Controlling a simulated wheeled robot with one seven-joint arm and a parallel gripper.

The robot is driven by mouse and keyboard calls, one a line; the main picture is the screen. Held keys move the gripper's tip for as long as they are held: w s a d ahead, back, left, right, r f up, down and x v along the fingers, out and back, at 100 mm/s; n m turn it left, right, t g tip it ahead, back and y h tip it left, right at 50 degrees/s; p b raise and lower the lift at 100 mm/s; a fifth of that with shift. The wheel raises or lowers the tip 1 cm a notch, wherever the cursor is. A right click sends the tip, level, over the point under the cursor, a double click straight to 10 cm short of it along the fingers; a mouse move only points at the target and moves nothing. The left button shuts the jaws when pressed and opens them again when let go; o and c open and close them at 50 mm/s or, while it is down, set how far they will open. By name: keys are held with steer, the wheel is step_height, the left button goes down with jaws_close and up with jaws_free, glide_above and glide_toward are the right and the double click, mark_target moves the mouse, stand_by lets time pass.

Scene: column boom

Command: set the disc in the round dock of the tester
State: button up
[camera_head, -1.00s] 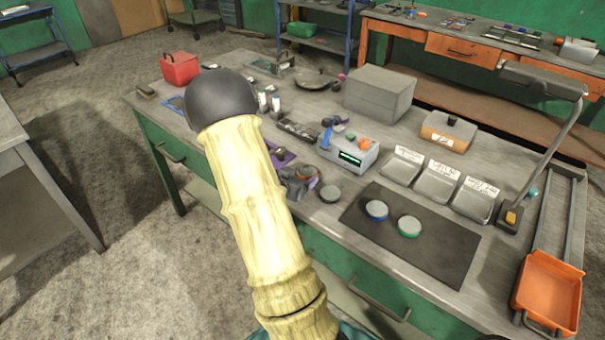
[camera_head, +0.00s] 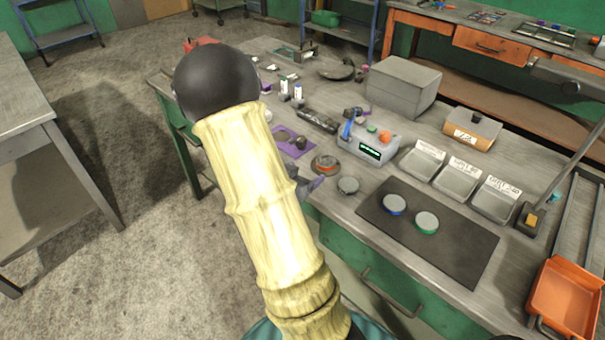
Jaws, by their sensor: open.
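The tester (camera_head: 368,149) is a grey box with a green display, a blue lever and an orange knob, on the workbench. A round piece with an orange band (camera_head: 325,165) sits at its front left. A plain grey disc (camera_head: 348,185) lies in front of the tester. A blue-rimmed disc (camera_head: 394,205) and a green-rimmed disc (camera_head: 426,223) lie on a dark mat (camera_head: 460,248). I cannot tell which round piece is the dock. My gripper (camera_head: 309,186) is open, mostly hidden behind my arm, just left of the grey disc and apart from it.
Three labelled grey trays (camera_head: 459,180) stand right of the tester. A grey box (camera_head: 400,88) and an orange-fronted box (camera_head: 470,131) stand behind. A lamp (camera_head: 570,180) and an orange bin (camera_head: 563,298) are at the right. A purple mat (camera_head: 295,150) lies left of the tester.

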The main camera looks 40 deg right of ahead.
steer(key=w+a+n+t+y, duration=0.25)
steer(key=a+y, duration=0.25)
steer(key=a, duration=0.3)
steer(key=w+a+n+t+y, duration=0.15)
steer(key=a+n+y, duration=0.25)
steer(key=a, duration=0.5)
steer(key=s+a+r+n+g+y, duration=0.2)
steer(key=s+a+n+g+y, duration=0.2)
steer(key=s+a+n, duration=0.4)
steer(key=s+a+g, duration=0.1)
steer(key=s, duration=0.1)
steer(key=shift+s+a+r, duration=0.15)
steer(key=shift+s+a, duration=0.15)
steer(key=shift+a, duration=0.05)
steer(key=shift+r, duration=0.1)
steer(key=w+p+v, duration=0.2)
steer(key=p+v, duration=0.8)
steer(key=p, duration=0.1)
steer(key=shift+w+r, duration=0.2)
steer(key=shift+r, duration=0.45)
